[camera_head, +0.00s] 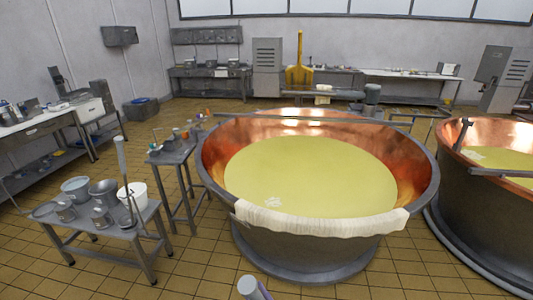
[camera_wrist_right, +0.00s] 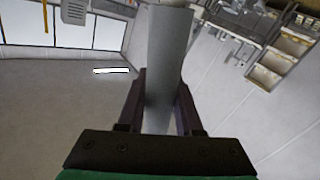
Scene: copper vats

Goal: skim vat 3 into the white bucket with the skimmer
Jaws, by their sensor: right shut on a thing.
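My right gripper (camera_wrist_right: 160,110) is shut on a thick grey handle (camera_wrist_right: 165,60) in the right wrist view. A grey handle end (camera_head: 250,286) shows at the bottom of the head view. Its working end is hidden. My left gripper is not in view.
A second copper vat (camera_head: 450,195) with yellow liquid stands at right. A white cloth (camera_head: 320,221) hangs over the middle vat's front rim. Metal pots (camera_head: 103,192) share the low table, and a small side table (camera_head: 172,155) stands beside the vat. Tiled floor in front is clear.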

